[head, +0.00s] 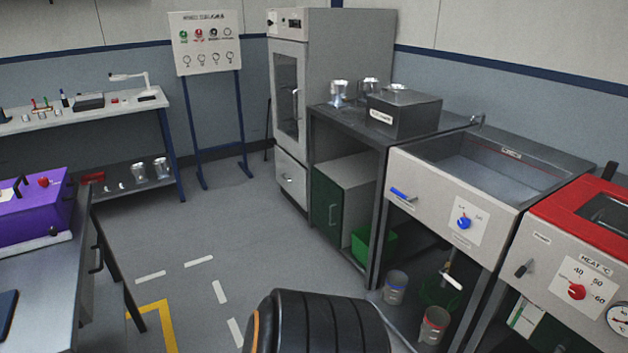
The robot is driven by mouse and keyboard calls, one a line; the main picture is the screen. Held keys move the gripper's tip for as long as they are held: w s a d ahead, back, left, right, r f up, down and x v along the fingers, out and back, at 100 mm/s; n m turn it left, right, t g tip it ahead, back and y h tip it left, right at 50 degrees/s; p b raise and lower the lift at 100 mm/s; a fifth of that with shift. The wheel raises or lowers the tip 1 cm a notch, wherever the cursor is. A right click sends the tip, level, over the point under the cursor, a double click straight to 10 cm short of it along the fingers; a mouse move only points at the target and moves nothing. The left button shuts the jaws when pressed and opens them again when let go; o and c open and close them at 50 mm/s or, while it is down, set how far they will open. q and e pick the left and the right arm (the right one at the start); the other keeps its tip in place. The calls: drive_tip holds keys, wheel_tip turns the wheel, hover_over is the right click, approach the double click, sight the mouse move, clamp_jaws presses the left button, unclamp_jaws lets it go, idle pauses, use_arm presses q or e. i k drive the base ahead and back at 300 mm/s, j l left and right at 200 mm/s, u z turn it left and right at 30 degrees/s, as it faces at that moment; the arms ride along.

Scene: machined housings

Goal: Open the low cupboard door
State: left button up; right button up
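The low cupboard (362,193) is a grey box under the dark-topped bench, right of the middle in the head view. Its dark green door (322,198) faces left toward the open floor and looks shut. A small upright light handle (332,215) is on the door, near its right edge. Neither of my grippers shows in this view. A dark ribbed rounded part of my own body fills the bottom middle, well apart from the cupboard.
A tall grey cabinet (345,70) stands just behind the cupboard. A green bin (374,243) sits beside it. A sink unit (455,190) and red-topped heater (560,215) line the right. A purple machine (38,215) is at left. The floor (215,255) before the door is clear.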

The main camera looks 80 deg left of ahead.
sight(327, 198)
drive_tip(key=u, duration=2.7)
drive_tip(key=i+z, duration=0.2)
drive_tip(key=z, duration=0.15)
drive_tip(key=i+j+z, duration=0.2)
drive_tip(key=z, duration=0.2)
